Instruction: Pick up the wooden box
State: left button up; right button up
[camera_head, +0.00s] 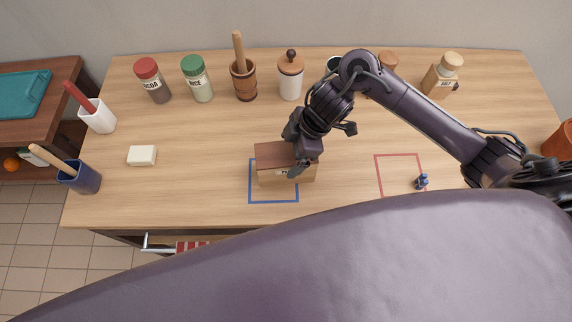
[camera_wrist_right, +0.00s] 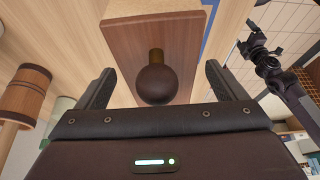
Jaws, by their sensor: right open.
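The wooden box (camera_head: 268,176) has a light body and a darker brown lid. It sits over the blue outlined square (camera_head: 273,201) on the table. My right gripper (camera_head: 300,166) is above the box's right part and hides some of it. In the right wrist view, the lid (camera_wrist_right: 135,40) fills the space ahead, and a dark round knob (camera_wrist_right: 156,84) stands on it between my right gripper's (camera_wrist_right: 160,82) spread fingers. The fingers look apart from the knob. A dark arm end, probably my left gripper (camera_wrist_right: 258,48), shows at the right of the wrist view; its jaws are unclear.
Jars, a mortar (camera_head: 243,82) and a canister (camera_head: 290,80) line the table's back. A white block (camera_head: 142,155) lies left. A red outlined square (camera_head: 398,155) with a small blue item (camera_head: 421,182) is right. A drawer (camera_head: 190,247) stands partly open at the front.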

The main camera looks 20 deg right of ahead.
jog(key=c, duration=1.5)
jog(key=shift+c, duration=0.6)
jog(key=shift+r, duration=0.15)
